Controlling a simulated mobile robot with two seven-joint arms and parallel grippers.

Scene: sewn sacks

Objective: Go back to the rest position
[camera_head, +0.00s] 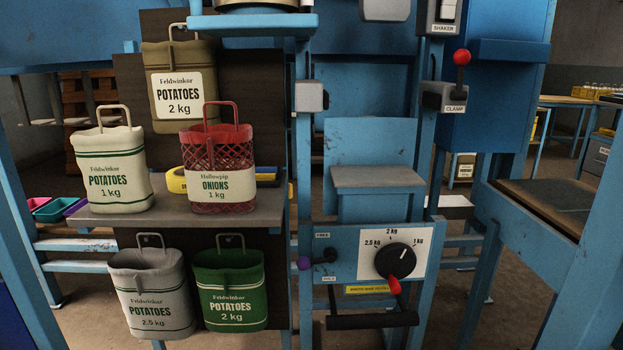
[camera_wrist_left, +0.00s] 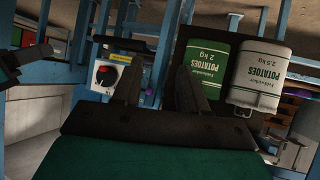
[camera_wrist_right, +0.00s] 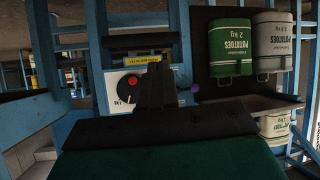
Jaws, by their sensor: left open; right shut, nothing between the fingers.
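My left gripper (camera_wrist_left: 157,82) shows in the left wrist view with its two dark fingers apart and nothing between them. Beyond its fingers are the dial panel and hanging sacks, seen upside down. My right gripper (camera_wrist_right: 161,72) shows in the right wrist view with its fingers together and empty, in front of the dial panel. Neither gripper shows in the head view. No sack is in either gripper.
A grey shelf (camera_head: 268,216) bears a white potato sack (camera_head: 112,170) and a red onion sack (camera_head: 217,160). A brown sack (camera_head: 181,85), grey sack (camera_head: 150,290) and green sack (camera_head: 230,288) hang on the rack. The dial (camera_head: 396,262) and clamp lever (camera_head: 461,72) are right.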

